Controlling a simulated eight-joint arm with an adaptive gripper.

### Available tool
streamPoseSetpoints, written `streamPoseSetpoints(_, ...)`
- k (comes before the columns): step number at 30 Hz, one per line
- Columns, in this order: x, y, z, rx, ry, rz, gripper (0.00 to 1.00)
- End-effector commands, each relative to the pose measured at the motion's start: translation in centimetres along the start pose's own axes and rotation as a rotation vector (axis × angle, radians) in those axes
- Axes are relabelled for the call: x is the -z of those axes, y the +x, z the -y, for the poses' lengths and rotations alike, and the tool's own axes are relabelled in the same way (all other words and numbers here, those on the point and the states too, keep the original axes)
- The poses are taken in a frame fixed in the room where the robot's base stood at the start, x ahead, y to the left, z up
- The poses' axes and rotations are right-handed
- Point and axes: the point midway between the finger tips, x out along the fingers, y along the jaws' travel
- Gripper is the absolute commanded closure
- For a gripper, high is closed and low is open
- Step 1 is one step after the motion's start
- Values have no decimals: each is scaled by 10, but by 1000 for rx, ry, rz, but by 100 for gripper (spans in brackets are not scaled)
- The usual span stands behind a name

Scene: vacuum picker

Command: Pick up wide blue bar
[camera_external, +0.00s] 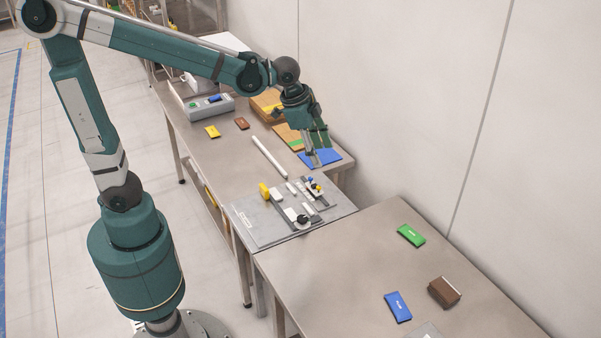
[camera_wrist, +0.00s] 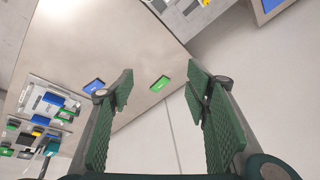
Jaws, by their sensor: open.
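A flat blue bar with a pale label (camera_external: 398,306) lies on the near table; it also shows in the wrist view (camera_wrist: 93,84), just left of my left finger. My gripper (camera_external: 318,160) hangs over the right part of the far table, well away from the near-table bar. Its fingers (camera_wrist: 158,78) are wide apart with nothing between them.
A green bar (camera_external: 411,236) and a brown block (camera_external: 444,292) lie near the blue bar. A fixture board with several parts (camera_external: 250,232) is at the far table's near end. A blue panel (camera_external: 330,157) lies beneath my gripper. A wall bounds the right side.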

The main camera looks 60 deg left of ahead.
Motion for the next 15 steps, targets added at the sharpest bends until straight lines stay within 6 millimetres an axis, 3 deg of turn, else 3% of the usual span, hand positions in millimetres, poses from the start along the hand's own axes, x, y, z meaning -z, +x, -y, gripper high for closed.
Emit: streamPoseSetpoints(15,93,63,-48,-76,259,62,52)
